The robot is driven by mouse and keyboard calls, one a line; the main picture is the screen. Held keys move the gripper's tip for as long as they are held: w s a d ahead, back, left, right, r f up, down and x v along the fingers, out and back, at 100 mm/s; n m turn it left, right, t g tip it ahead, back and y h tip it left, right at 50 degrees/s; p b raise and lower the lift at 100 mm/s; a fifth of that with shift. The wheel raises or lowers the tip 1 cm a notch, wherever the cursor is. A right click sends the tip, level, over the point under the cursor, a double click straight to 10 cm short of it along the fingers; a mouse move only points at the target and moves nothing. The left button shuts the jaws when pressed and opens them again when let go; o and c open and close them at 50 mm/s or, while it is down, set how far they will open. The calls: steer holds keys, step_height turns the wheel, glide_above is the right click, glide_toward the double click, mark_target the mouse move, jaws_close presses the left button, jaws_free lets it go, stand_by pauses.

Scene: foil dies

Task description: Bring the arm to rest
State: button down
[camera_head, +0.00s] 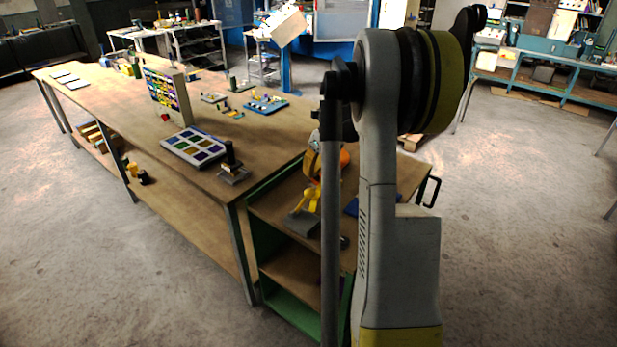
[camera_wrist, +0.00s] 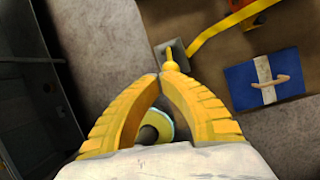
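My gripper (camera_wrist: 160,77) has two yellow ribbed fingers that arch inward, with their tips together or nearly so in the wrist view. A round pale-rimmed disc with a brassy knob (camera_wrist: 155,132) shows in the gap between the fingers, well behind the tips. I cannot tell what it is, and nothing shows clearly gripped at the tips.
A green cabinet (camera_head: 256,200) stands beside my arm, bearing a grey-based yellow stand (camera_head: 303,222) and a blue item, seen as a blue box with a white band (camera_wrist: 238,88) in the wrist view. The long wooden bench (camera_head: 110,90) holds a tray of coloured pieces (camera_head: 194,147).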

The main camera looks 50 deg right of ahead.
steer(key=shift+r, duration=0.55)
steer(key=shift+d, duration=0.1)
steer(key=s+a+r+n+h+b, duration=0.1)
steer(key=a+r+n+b, duration=0.15)
steer(key=a+n, duration=0.65)
steer(key=s+a+r+n+b, duration=0.1)
steer(key=a+n+b, duration=0.4)
steer(key=a, duration=0.8)
steer(key=s+a+f+n+t+b, duration=0.1)
steer(key=s+a+f+n+b, duration=0.1)
steer(key=s+a+f+n, duration=0.2)
steer(key=s+a+f+n+t+b, duration=0.2)
steer(key=s+a+n, duration=0.7)
steer(key=a+n, duration=0.5)
steer(key=f+n+b, duration=0.1)
steer(key=n, duration=0.3)
steer(key=shift+s+a+f+n, duration=0.2)
steer(key=shift+s+f+n, duration=0.15)
steer(key=shift+n, duration=0.05)
